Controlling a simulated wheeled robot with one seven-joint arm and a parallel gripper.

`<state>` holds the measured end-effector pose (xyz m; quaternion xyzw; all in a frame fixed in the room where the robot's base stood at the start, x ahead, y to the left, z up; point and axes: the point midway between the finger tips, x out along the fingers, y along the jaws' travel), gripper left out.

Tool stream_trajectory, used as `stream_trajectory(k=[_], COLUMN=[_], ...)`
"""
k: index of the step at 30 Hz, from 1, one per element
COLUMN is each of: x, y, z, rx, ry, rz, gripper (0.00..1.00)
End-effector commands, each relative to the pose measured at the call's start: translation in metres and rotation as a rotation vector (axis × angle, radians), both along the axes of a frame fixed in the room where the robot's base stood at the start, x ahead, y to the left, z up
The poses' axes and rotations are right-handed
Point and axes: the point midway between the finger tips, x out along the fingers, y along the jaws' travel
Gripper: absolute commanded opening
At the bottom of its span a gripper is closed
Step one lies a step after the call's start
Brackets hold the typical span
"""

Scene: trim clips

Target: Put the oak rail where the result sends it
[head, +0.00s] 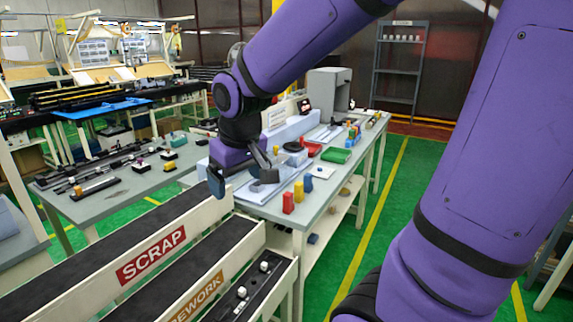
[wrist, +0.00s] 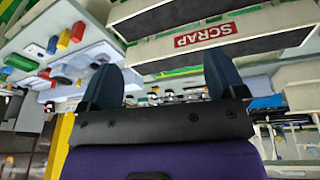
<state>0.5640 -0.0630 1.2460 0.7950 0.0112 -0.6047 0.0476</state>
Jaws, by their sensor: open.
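My gripper (head: 240,180) hangs above the near end of the middle bench, behind the scrap lane. In the wrist view its two dark blue fingers (wrist: 163,85) are spread apart with nothing between them. The lane with the red SCRAP sign (head: 152,254) and the lane with the orange REWORK sign (head: 197,298) run side by side in the foreground. The SCRAP sign also shows in the wrist view (wrist: 205,34). I cannot pick out an oak-coloured rail in either view. A small dark display (head: 304,106) stands on the bench; its reading is too small to tell.
A third lane (head: 252,290) right of rework holds small white and dark pieces. The middle bench (head: 318,190) carries red, yellow and blue blocks, a green tray (head: 336,155) and a grey box (head: 329,88). Dark rails with clips lie on the left bench (head: 75,208). Green floor is clear at right.

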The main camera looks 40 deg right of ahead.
Motion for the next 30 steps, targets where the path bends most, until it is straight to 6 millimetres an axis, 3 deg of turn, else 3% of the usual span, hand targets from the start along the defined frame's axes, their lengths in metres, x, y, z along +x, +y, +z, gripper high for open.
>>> stream_trajectory(k=[6,15,21,30], x=[-0.054,-0.118,-0.134,-0.135], y=[-0.004,-0.006,-0.006,-0.006], z=[0.04,0.067,0.07,0.07], rx=[0.026,0.062,0.071,0.073], ry=[-0.086,-0.171,-0.191,-0.191], rz=[-0.034,-0.064,-0.07,-0.071], gripper=[0.89,0.89,0.89,0.89])
